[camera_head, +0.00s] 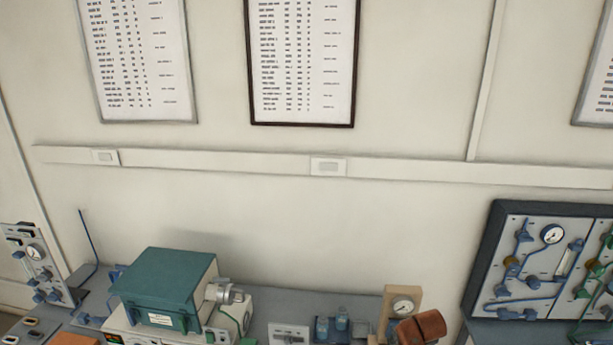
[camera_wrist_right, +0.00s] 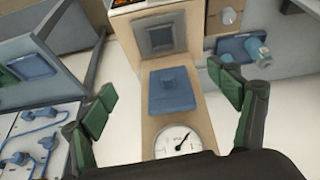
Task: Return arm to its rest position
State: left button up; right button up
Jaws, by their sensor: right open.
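My right gripper (camera_wrist_right: 165,100) shows in the right wrist view, with its two green-padded fingers spread wide apart. It is open and nothing is between the fingertips. Beyond it is a wooden-coloured unit with a blue block (camera_wrist_right: 170,92) and a round gauge (camera_wrist_right: 178,141) on it. In the head view neither gripper can be seen, so my left gripper is out of sight.
In the head view a teal-topped furnace (camera_head: 163,282) stands on a grey bench (camera_head: 285,303) against the wall. A gauge panel (camera_head: 38,265) is at the left and a piped panel (camera_head: 540,262) at the right. A brown object (camera_head: 421,327) is at the bottom edge.

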jog(key=s+a+f+n, duration=0.1)
jog(key=s+f, duration=0.3)
jog(key=s, duration=0.3)
jog(key=s+f, duration=0.5)
jog(key=s, duration=0.3)
jog(key=s+a+r+g, duration=0.1)
jog(key=s+a+r, duration=0.1)
jog(key=s, duration=2.7)
notch_tip(320, 180, down, 37)
jog(key=s+g+b, duration=0.2)
jog(key=b, duration=0.6)
jog(key=s+f+b, duration=0.3)
jog(key=s+f, duration=0.7)
jog(key=f, duration=0.3)
jog(key=s+a+f+n+g+b, duration=0.1)
jog(key=s+f+b, duration=0.3)
jog(key=s+f, duration=0.6)
notch_tip(320, 180, down, 3)
jog(key=shift+f+y, duration=0.1)
jog(key=shift+y, duration=0.2)
